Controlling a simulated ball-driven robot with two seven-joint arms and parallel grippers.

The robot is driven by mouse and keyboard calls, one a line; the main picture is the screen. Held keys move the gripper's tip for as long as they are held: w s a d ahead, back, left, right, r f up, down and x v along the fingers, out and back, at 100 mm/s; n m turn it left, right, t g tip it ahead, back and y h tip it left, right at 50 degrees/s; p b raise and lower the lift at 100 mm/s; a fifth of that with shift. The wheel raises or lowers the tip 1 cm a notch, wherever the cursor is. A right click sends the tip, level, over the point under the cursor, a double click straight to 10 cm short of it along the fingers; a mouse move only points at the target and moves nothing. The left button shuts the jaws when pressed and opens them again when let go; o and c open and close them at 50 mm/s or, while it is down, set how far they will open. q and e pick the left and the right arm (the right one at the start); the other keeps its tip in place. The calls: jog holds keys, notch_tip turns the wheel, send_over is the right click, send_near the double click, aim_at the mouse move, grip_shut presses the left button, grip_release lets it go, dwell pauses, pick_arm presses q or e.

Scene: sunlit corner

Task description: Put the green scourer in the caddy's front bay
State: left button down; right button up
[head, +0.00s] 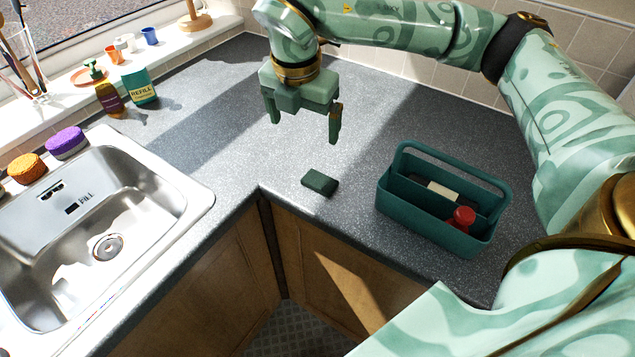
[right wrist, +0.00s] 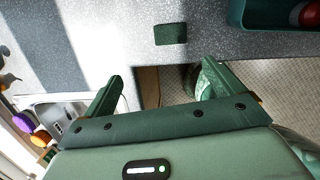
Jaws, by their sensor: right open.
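The green scourer (head: 320,182) is a small dark green block lying flat on the grey worktop, near its front corner edge. It also shows in the right wrist view (right wrist: 170,34), beyond the fingertips. The teal caddy (head: 425,224) stands on the worktop to the right of the scourer, with a handle and a divider. One bay holds a red-capped item (head: 462,217) and another a cream block (head: 442,192). My right gripper (head: 305,130) is open and empty above the worktop, behind the scourer in the head view and apart from it. My left gripper is not in view.
A steel sink (head: 150,190) is set in the worktop at left, with an orange sponge (head: 27,168) and a purple sponge (head: 66,142) on its rim. A soap bottle (head: 109,98) and a refill pack (head: 141,88) stand behind. The worktop around the scourer is clear.

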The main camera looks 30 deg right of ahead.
jog(key=s+f+m, duration=0.1)
jog(key=m, duration=0.1)
jog(key=b, duration=0.3)
send_over(319, 180)
jog(key=a, duration=0.2)
jog(key=shift+n+g, duration=0.3)
jog(key=shift+g, duration=0.1)
jog(key=f, duration=0.9)
jog(key=shift+s+d+f, duration=0.2)
jog(key=shift+s, duration=0.2)
jog(key=f, duration=0.2)
jog(key=d+f+b, duration=0.1)
jog(key=f, duration=0.3)
jog(key=shift+w+d, duration=0.2)
jog(key=shift+w, duration=0.05)
jog(key=shift+r, duration=0.1)
jog(key=c, duration=1.1)
jog(key=shift+r, duration=0.1)
jog(key=shift+c, duration=0.2)
